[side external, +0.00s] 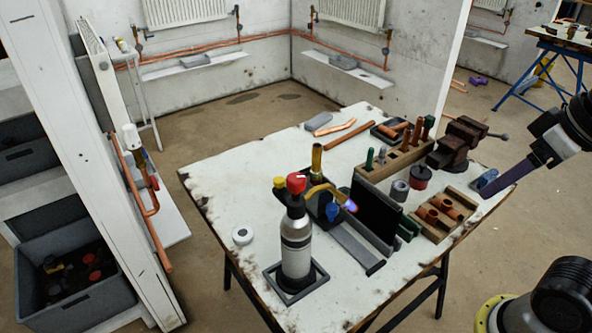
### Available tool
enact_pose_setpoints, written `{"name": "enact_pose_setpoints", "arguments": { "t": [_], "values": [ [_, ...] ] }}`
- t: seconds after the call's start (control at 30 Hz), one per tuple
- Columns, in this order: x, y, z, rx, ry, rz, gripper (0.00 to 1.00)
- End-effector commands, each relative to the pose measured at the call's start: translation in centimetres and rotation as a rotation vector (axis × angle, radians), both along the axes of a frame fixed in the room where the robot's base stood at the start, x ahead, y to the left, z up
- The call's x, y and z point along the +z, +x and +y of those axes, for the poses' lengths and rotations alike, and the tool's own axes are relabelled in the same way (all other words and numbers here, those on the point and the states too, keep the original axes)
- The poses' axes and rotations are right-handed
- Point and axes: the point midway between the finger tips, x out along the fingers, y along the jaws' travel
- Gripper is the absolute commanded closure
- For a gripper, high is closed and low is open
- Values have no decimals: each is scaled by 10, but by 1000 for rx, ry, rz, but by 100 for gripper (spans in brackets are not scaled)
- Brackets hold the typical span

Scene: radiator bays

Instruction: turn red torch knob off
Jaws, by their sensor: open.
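The torch (296,245) is a silver and black canister standing upright in a dark square holder at the table's front left. Its red knob (297,183) sits on top with a small white mark. A brass tube curves right from it to a nozzle with a blue-violet flame (349,206), so the torch is lit. My gripper (488,186) is at the end of my dark arm by the table's right edge, well away from the knob. It is open; its fingers are small and hard to make out.
Right of the torch stand a dark upright panel (377,208), a wooden tool rack (395,162), a vise (458,143) and a wooden tray with copper fittings (443,213). A white roll (242,235) lies left of the torch.

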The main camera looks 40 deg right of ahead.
Motion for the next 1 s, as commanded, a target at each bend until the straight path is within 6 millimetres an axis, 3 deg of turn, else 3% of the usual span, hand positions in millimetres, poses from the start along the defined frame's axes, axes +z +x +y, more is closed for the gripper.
{"name": "enact_pose_setpoints", "arguments": {
  "t": [0.1, 0.3, 0.53, 0.77, 1.0],
  "values": [
    [44, 19, 5, -1, 13, 34, 30],
    [108, 60, 24, 26, 25, 115, 30],
    [157, 119, 63, 87, 18, 213, 30],
    [166, 179, 123, 177, -8, 304, 30],
    [135, 225, 192, 279, -42, 361, 30]
  ]
}}
